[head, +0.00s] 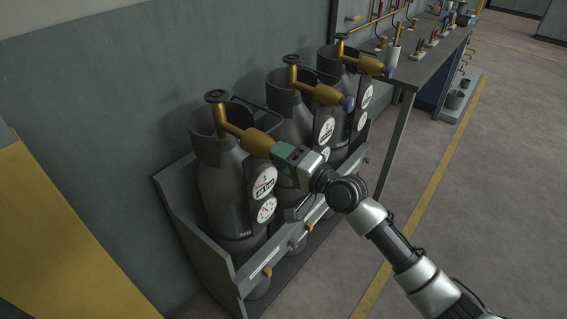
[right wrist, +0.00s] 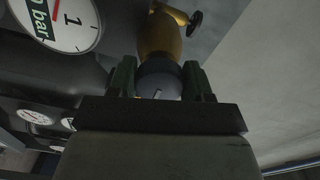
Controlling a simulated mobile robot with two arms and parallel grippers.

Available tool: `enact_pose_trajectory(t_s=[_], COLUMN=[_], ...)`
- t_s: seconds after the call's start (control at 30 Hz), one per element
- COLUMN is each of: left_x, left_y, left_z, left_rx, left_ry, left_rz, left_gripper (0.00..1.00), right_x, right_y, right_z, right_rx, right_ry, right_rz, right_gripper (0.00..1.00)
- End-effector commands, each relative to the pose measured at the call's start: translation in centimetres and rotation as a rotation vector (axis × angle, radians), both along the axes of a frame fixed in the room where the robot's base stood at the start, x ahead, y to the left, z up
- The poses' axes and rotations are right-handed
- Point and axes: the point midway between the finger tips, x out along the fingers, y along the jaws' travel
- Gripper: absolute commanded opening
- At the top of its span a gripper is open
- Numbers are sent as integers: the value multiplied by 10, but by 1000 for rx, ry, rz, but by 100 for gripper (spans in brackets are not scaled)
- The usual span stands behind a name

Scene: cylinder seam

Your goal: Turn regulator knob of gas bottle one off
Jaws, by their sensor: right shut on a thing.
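The nearest gas bottle (head: 222,190) stands upright, dark grey, in a rack by the wall. A brass regulator (head: 247,136) sticks out from its top towards the right. My right gripper (head: 283,152) is at the outer end of this regulator, shut on its knob. In the right wrist view the grey rounded regulator knob (right wrist: 158,82) sits between the two green fingers, with a small light mark on its face. The gripper hides the knob in the head view. My left gripper is not in view.
Two more gas bottles stand behind, with brass regulators (head: 318,92) (head: 365,62) and blue-grey knobs. Round gauges (head: 265,182) hang beside the near bottle. A grey rack rail (head: 262,262) runs along the front. A workbench (head: 425,65) with tools stands at the back. The floor to the right is clear.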

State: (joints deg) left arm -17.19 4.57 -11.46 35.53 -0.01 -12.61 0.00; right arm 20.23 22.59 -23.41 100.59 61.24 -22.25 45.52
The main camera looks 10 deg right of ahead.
Motion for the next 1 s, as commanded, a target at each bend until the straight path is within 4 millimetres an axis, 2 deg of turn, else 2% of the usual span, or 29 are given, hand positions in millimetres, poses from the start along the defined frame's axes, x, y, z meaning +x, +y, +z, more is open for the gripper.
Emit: enact_pose_trajectory(t_s=[0.5,1.0], left_x=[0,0], left_y=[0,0], left_z=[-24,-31], left_rx=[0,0], left_ry=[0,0], left_rz=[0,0], left_gripper=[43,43], right_x=[0,1], right_y=[0,-1], right_z=[-5,-5], right_rx=[-385,-757], right_ry=[-303,-598], right_rz=[3,4], right_gripper=[26,26])
